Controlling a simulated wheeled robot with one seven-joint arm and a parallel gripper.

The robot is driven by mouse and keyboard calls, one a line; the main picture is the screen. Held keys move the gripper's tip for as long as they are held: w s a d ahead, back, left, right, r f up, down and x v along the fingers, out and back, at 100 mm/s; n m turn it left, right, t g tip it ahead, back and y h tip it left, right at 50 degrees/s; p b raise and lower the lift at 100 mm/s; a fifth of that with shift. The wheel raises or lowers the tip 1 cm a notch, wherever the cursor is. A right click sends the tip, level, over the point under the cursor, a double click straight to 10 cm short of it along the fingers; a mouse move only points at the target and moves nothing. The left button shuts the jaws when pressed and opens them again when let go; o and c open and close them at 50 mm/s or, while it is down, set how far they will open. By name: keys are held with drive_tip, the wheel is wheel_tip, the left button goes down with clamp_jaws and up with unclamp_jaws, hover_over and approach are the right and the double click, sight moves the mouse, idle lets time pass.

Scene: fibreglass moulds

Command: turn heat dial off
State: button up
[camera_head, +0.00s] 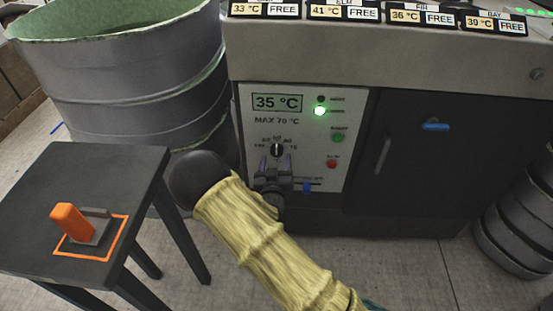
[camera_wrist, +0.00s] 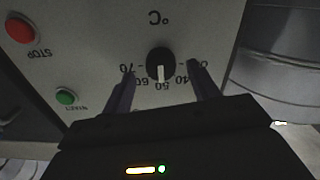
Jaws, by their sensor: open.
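The heat dial (camera_head: 277,149) is a black knob on the white control panel (camera_head: 262,183) of the dark cabinet. It also shows in the wrist view (camera_wrist: 160,62), where the panel is upside down; its white pointer line is at about the 50 mark. My gripper (camera_head: 275,163) is open in front of the panel, just below the dial in the head view. In the wrist view its two fingers (camera_wrist: 160,78) stand on either side of the dial, with gaps between them and the knob. Whether the fingertips reach the knob's depth I cannot tell.
A large grey drum (camera_head: 130,80) stands left. A dark stool (camera_head: 120,175) holds an orange-handled tool (camera_head: 72,222).

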drive_tip(key=shift+w, duration=1.15)
drive_tip(key=shift+c, duration=0.4)
drive_tip(key=c, duration=0.9)
